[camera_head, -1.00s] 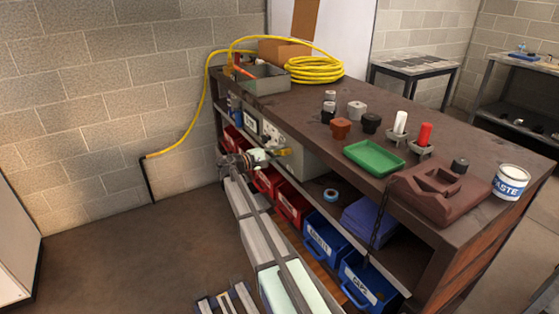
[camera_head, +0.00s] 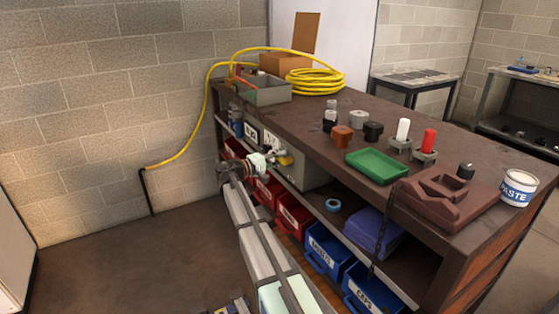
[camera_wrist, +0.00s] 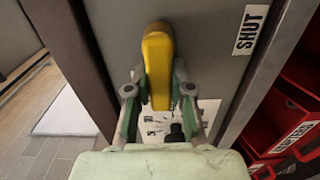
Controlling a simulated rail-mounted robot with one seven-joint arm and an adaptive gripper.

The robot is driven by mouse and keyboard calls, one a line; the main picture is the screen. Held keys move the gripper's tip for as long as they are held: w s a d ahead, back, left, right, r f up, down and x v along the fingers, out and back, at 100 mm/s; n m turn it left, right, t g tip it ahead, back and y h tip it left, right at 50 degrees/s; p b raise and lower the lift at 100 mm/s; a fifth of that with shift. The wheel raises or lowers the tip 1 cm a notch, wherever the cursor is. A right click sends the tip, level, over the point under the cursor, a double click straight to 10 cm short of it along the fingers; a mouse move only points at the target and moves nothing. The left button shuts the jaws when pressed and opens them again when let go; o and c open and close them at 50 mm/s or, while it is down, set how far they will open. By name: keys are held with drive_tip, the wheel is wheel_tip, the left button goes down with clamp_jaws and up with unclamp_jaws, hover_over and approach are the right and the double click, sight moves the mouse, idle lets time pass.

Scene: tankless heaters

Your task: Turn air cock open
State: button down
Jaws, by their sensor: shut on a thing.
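The air cock's yellow handle (camera_wrist: 158,60) stands between the fingers of my gripper (camera_wrist: 160,82) in the wrist view. The fingers are shut on it, one on each side. Its rounded end points toward the top of the picture. In the head view, the handle (camera_head: 285,160) is small, on the side of a grey box under the bench top, with my gripper (camera_head: 262,162) up against it. A white "SHUT" label (camera_wrist: 251,30) is at the upper right of the handle. The cock's body is mostly hidden.
The grey box (camera_head: 308,170) sits on the bench's shelf. Red bins (camera_head: 297,215) and blue bins (camera_head: 330,250) stand below. The bench top (camera_head: 300,112) holds a grey tray, yellow hose, green tray and several small parts. The floor left of the bench is clear.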

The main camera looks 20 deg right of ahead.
drive_tip(key=c, duration=1)
unclamp_jaws()
drive_tip(key=s+a, duration=0.1)
drive_tip(key=a, duration=1.1)
drive_tip(key=shift+s, duration=0.15)
